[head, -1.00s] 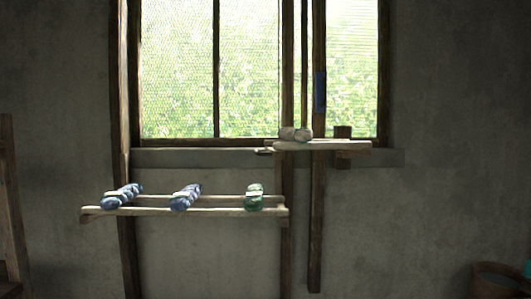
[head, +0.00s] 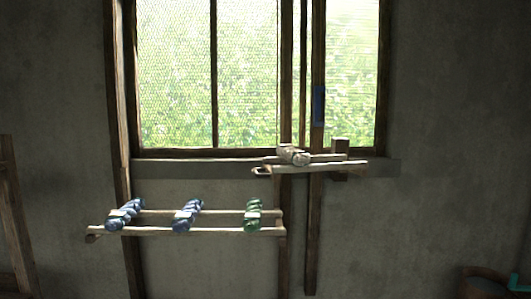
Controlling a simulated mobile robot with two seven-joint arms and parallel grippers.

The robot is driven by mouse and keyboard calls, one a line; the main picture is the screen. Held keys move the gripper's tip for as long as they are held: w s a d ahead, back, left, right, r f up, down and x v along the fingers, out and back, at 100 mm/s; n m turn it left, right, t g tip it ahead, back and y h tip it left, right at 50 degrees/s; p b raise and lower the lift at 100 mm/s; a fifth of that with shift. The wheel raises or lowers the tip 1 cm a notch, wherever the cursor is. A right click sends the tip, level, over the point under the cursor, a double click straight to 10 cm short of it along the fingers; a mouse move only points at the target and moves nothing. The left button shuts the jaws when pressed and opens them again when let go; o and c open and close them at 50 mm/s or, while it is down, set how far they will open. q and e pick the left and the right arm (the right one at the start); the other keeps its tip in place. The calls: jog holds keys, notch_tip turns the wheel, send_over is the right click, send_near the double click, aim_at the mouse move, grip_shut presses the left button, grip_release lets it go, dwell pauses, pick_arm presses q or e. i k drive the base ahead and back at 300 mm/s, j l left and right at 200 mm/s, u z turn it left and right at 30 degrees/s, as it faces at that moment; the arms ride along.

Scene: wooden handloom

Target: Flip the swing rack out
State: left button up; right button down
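Two wooden racks are in the head view, and I cannot tell for sure which one is the swing rack. The lower, longer rack (head: 225,232) has two parallel rails and stands out from the wall below the window. Two blue skeins (head: 187,215) and a green skein (head: 253,214) lie across its rails. The upper, shorter rack (head: 330,168) sits at the window's lower edge, beside the dark upright posts, with pale rolls (head: 294,154) on its left part. A blue piece (head: 319,104) is on the right post (head: 314,225). Neither of my grippers is in view.
A bright window (head: 175,80) with a dark frame fills the upper middle. A wooden upright (head: 15,220) stands at the far left. A round container (head: 480,284) with something teal at it is at the lower right. The wall right of the posts is clear.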

aim_at(360, 168)
jog(key=i+j+u, duration=0.1)
jog(key=j, duration=0.3)
jog(key=i+j+u, duration=0.1)
jog(key=j, duration=0.25)
jog(key=i+j+u, duration=0.1)
jog(key=i+j, duration=0.15)
jog(key=i+j+u, duration=0.1)
jog(key=j, duration=0.35)
jog(key=i, duration=0.1)
